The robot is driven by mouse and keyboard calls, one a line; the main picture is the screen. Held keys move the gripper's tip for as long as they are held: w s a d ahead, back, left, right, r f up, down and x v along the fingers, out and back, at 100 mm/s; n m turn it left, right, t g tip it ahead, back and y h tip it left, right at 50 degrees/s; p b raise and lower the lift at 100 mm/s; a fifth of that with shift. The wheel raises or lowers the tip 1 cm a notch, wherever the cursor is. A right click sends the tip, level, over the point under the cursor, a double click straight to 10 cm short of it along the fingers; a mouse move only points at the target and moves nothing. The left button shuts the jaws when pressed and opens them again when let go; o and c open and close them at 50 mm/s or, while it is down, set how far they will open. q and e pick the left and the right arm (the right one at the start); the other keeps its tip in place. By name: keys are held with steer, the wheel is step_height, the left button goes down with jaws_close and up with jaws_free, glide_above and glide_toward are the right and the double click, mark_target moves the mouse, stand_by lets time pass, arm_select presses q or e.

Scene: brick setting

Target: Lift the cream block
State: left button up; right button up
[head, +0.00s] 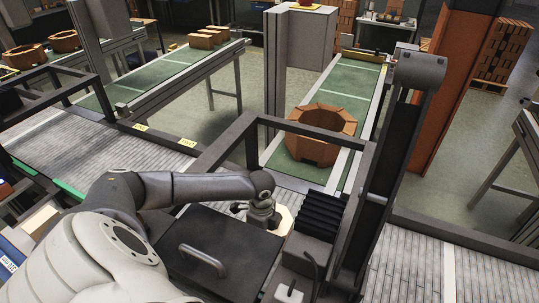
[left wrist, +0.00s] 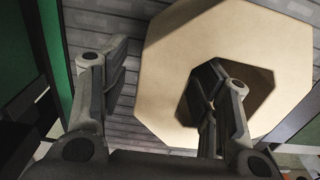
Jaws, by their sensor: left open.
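The cream block (left wrist: 190,50) is an octagonal ring with a dark hole through its middle, lying on a grey slatted surface. In the head view only part of the cream block (head: 284,222) shows, beyond my dark body panel and beside my left gripper (head: 253,210). My left gripper (left wrist: 165,68) is open and spans one side of the ring. Its left finger is outside the ring's left edge; its right finger appears over or in the hole. How deep the fingers reach cannot be told. My right gripper is in neither view.
A brown octagonal ring (head: 320,133) sits on a green conveyor (head: 350,97) beyond the block. A dark metal frame (head: 235,125) surrounds the near area. Roller conveyor (head: 90,125) runs left.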

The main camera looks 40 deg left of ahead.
arm_select(q)
jaws_close()
stand_by(0.3)
steer(key=shift+w+r, duration=0.15)
stand_by(0.3)
